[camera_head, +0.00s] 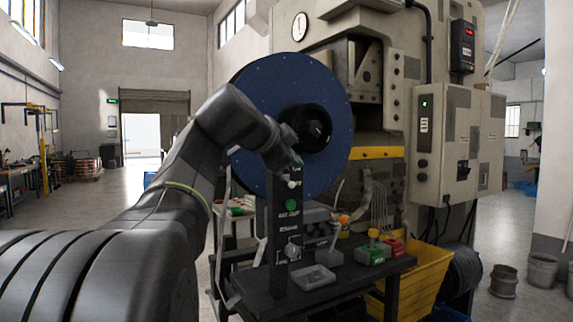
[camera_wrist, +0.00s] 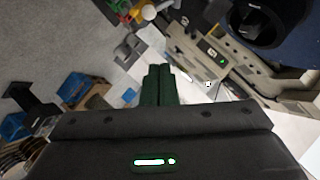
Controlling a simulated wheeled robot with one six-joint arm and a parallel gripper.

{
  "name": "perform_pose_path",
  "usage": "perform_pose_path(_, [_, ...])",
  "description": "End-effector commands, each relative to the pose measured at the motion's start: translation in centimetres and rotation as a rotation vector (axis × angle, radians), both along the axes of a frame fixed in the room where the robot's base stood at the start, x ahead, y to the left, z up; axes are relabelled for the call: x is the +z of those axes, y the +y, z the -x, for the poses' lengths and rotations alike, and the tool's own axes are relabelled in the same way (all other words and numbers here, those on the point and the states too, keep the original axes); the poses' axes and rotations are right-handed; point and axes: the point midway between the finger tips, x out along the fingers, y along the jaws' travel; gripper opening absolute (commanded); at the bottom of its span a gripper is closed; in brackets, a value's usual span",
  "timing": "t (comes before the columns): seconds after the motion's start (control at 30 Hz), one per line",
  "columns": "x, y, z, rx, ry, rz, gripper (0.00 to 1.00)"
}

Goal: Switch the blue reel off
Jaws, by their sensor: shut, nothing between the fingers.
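The blue reel (camera_head: 258,85) is a large upright disc with a black hub (camera_head: 305,128), seen behind my arm. Part of it also shows at the upper right of the wrist view (camera_wrist: 298,48). A dark control post (camera_head: 280,240) stands in front of it with a green light (camera_head: 291,205), pale labels and a small lever (camera_head: 291,250) low down.
A black table (camera_head: 345,280) carries a grey tray (camera_head: 313,278) and green and red small bins (camera_head: 370,255). A large machine with a grey cabinet (camera_head: 460,140) rises behind. Open floor lies at the left.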

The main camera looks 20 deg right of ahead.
Motion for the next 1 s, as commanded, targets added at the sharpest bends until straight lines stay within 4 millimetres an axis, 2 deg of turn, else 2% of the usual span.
perform_pose_path(0.03, [0.8, 0.4, 0.8, 0.003, -0.003, 0.001, 0.00])
perform_pose_path(0.2, [1.8, 3.9, 3.0, 0.006, -0.002, 0.000, 0.00])
perform_pose_path(0.4, [3.0, 6.5, 4.8, 0.005, 0.000, 0.000, 0.00])
perform_pose_path(0.6, [3.4, 7.5, 5.7, 0.002, 0.000, 0.000, 0.00])
perform_pose_path(1.0, [3.5, 7.6, 5.8, 0.001, 0.001, 0.000, 0.00])
